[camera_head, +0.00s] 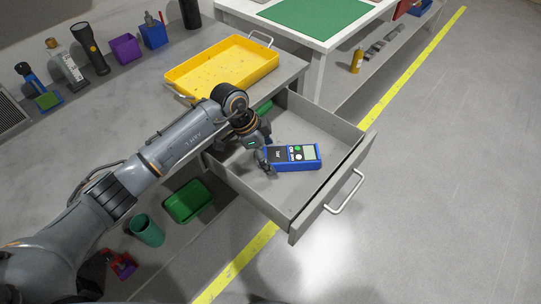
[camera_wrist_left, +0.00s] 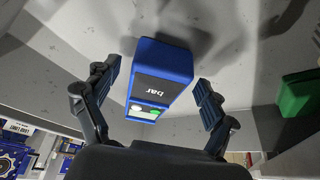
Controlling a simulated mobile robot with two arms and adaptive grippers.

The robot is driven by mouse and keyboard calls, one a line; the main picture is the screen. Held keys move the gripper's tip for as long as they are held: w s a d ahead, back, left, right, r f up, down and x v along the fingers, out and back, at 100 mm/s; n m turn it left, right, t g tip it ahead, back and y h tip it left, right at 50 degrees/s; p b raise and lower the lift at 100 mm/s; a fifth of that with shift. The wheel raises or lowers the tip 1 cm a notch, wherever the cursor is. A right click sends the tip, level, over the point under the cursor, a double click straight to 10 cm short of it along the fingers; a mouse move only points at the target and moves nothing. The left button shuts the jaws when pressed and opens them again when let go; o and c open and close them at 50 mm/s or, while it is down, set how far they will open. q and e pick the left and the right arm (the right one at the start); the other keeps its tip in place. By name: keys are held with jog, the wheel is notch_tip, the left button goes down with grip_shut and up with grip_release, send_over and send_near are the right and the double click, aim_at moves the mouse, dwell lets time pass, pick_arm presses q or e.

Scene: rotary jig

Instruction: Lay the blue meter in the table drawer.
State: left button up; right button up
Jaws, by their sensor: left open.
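The blue meter (camera_head: 294,157), with a grey screen and green and white buttons, is inside the open table drawer (camera_head: 330,192), its screen side up in the head view. I cannot tell whether all of it touches the drawer floor. My left gripper (camera_head: 266,160) is open at the meter's left end, inside the drawer. In the left wrist view the meter (camera_wrist_left: 163,75) shows between the two spread fingers (camera_wrist_left: 158,80), with a gap on each side. My right gripper is not in view.
A green object (camera_head: 264,107) lies at the drawer's back corner. A yellow tray (camera_head: 222,68) stands on the table above the drawer. A green bin (camera_head: 188,201) and a teal cup (camera_head: 147,230) stand below the table. The drawer's right part is free.

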pick_arm(q)
jog(key=v, duration=1)
jog(key=shift+r, duration=0.2)
jog(key=shift+a, duration=0.1)
